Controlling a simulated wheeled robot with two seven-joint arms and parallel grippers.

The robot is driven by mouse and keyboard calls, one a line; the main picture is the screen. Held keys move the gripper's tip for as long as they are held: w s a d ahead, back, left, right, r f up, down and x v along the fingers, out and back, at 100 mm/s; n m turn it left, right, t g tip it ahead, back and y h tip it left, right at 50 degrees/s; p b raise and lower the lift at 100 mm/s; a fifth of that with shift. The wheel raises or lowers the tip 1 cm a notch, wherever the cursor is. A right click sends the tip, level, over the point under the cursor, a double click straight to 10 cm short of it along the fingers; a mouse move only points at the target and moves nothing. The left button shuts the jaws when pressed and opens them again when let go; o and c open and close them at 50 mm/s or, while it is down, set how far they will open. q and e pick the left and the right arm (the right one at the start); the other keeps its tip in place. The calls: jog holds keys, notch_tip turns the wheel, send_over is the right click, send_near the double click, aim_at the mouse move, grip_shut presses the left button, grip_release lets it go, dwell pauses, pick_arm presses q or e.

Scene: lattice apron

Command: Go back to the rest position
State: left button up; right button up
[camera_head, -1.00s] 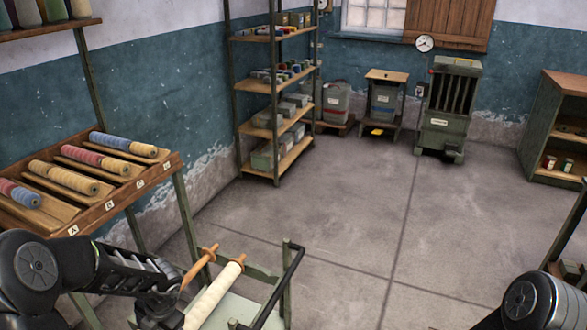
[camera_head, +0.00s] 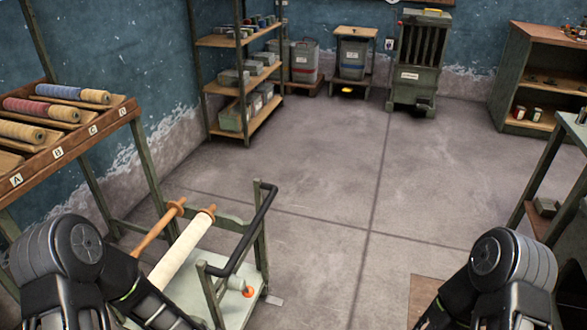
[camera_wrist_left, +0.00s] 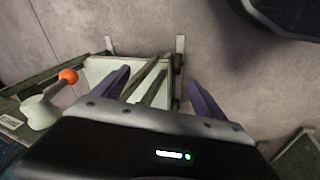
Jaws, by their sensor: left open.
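My left gripper (camera_wrist_left: 159,76) shows in the left wrist view, open, with its two purple fingers apart and nothing between them. Behind the fingers are the pale tray and green frame of a cart. In the head view my left arm (camera_head: 75,260) is bent at the lower left; its gripper is not clearly seen there. My right arm (camera_head: 500,270) is bent at the lower right, and its gripper is out of frame.
The green cart (camera_head: 262,235) stands low left of centre with a cream roll (camera_head: 182,250) and a wooden rod (camera_head: 158,230). A sloped rack (camera_head: 75,150) of yarn spools is at left. A bench (camera_head: 575,130) is at right. The middle floor is clear.

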pick_arm(q)
jog(key=s+d+f+m+g+h+b, duration=0.35)
jog(key=s+d+f+m+b, duration=0.25)
jog(key=s+d+f+m, duration=0.55)
pick_arm(e)
notch_tip(320, 180, down, 7)
pick_arm(q)
notch_tip(320, 180, up, 18)
jog(key=s+d+n+p, duration=0.1)
jog(key=s+p, duration=0.1)
jog(key=p, duration=1.3)
jog(key=shift+d+f+t+h+p, duration=0.25)
jog(key=shift+t+h+p, duration=0.1)
jog(key=shift+h, duration=0.1)
pick_arm(e)
notch_tip(320, 180, up, 15)
